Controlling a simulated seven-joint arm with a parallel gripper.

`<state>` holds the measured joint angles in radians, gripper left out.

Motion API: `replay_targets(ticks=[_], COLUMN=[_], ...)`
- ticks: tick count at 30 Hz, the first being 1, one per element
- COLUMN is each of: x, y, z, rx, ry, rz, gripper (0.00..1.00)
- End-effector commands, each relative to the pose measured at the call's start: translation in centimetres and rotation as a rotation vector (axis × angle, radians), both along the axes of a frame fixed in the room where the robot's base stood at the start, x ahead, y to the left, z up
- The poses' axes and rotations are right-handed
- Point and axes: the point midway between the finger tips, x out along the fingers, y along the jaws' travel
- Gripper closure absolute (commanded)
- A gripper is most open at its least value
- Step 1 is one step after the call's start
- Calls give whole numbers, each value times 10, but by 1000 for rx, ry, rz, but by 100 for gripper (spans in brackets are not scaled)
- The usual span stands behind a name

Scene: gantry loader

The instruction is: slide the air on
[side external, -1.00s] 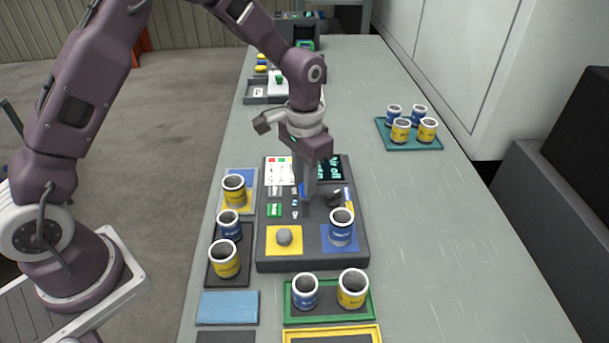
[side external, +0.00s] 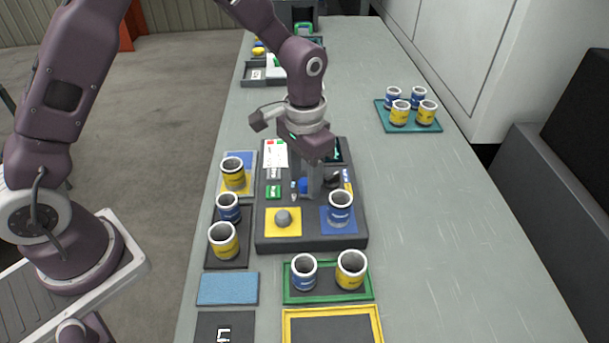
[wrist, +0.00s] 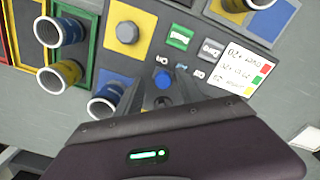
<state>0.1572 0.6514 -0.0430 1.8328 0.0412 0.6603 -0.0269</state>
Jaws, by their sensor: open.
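The air slider's blue knob (side external: 303,185) stands on the dark control panel (side external: 262,232). In the wrist view the blue knob (wrist: 163,79) sits between the fingers, beside the small label at the end of the row towards the yellow pad. The label looks like ON, though the print is tiny. My gripper (side external: 309,195) points down at the panel with its fingers on either side of the knob, open. Whether a finger touches the knob cannot be told. The slot is mostly hidden by the fingers.
A blue cup (side external: 340,208) stands on the panel's blue pad, close to my fingers. A grey knob (side external: 283,218) sits on the yellow pad. Cups stand left of the panel and on the green-edged tray (side external: 328,299).

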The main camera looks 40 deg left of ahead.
Motion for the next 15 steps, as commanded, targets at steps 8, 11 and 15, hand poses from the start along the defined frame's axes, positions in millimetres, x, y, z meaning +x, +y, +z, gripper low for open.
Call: replay_targets(ticks=[8, 11, 15], x=[1, 0, 0], y=[0, 0, 0], z=[51, 64, 71], rx=[-2, -1, -1], ry=[-5, -2, 0], rz=[0, 0, 0], gripper=[55, 55, 55])
